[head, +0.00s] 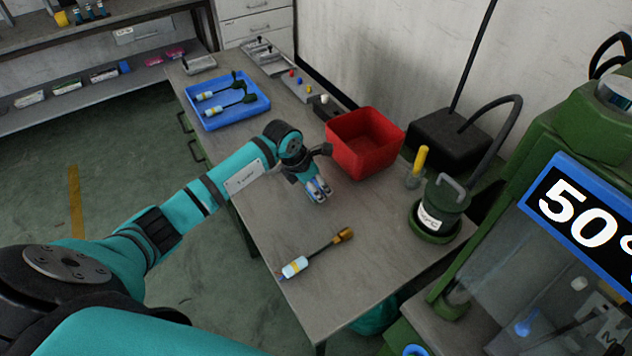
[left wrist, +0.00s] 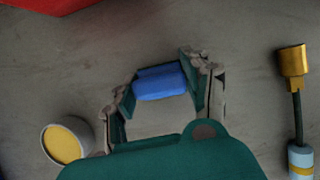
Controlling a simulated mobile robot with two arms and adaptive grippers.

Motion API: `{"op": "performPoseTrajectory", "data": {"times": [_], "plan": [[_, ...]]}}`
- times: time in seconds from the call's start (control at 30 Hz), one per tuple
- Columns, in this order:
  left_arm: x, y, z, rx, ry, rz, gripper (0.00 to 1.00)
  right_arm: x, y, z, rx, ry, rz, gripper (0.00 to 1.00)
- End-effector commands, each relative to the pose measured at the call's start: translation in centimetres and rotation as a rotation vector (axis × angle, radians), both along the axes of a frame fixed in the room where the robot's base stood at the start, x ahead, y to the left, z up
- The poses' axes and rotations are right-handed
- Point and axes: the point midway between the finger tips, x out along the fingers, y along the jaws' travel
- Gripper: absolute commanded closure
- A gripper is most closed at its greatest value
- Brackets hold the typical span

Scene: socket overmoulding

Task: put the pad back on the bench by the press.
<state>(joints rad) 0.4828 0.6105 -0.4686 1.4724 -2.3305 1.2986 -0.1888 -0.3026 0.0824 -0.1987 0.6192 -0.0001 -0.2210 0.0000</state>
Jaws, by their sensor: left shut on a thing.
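The pad (left wrist: 160,82) is a small blue block with rounded edges. It sits between the two fingertips of my left gripper (left wrist: 157,88) in the left wrist view, and the fingers are shut on it. In the head view the left gripper (head: 319,190) points down over the middle of the bench (head: 345,245), left of the press (head: 462,290). The pad is mostly hidden by the fingers there, and I cannot tell whether it touches the bench. My right gripper is not in view.
A red bin (head: 365,142) stands just beyond the gripper. A gold-ended cable piece (head: 315,254) lies nearer. A green pot (head: 440,205) and yellow-handled tool (head: 420,165) stand right. A blue tray (head: 228,100) lies far left. A yellow-topped cup (left wrist: 66,144) shows beside the gripper.

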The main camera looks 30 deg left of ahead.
Motion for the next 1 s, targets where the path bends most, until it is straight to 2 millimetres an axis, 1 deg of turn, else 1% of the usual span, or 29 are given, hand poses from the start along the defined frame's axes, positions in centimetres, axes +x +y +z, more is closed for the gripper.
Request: {"op": "performPoseTrajectory", "data": {"times": [0.23,0.33,0.37,0.5,0.53,0.73,0.83,0.87,0.97,1.0], "plan": [[0.0,0.0,-0.1,0.001,-0.002,-0.001,0.87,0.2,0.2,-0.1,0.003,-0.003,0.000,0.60],[0.0,0.0,-0.5,0.000,-0.001,0.000,0.87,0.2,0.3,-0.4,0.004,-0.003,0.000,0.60],[0.0,0.0,-0.3,0.000,-0.001,0.000,0.48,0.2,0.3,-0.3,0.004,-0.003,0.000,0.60],[0.0,0.0,-0.3,0.000,-0.001,0.000,0.30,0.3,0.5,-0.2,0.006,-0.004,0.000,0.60],[0.0,0.0,-0.3,0.000,-0.001,0.000,0.28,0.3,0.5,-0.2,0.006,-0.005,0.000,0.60],[0.0,0.0,-0.3,0.000,-0.001,0.000,0.28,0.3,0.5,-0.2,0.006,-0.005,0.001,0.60],[0.0,0.0,0.1,0.000,-0.001,0.000,0.28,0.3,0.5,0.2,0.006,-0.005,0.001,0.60],[0.0,0.1,0.2,0.001,-0.002,-0.001,0.28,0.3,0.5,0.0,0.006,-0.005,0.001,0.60],[-0.4,0.4,1.3,0.003,-0.005,0.000,0.28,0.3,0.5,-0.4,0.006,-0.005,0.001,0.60],[-0.7,0.5,1.9,0.003,-0.004,-0.001,0.28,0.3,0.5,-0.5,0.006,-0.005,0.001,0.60]]}}
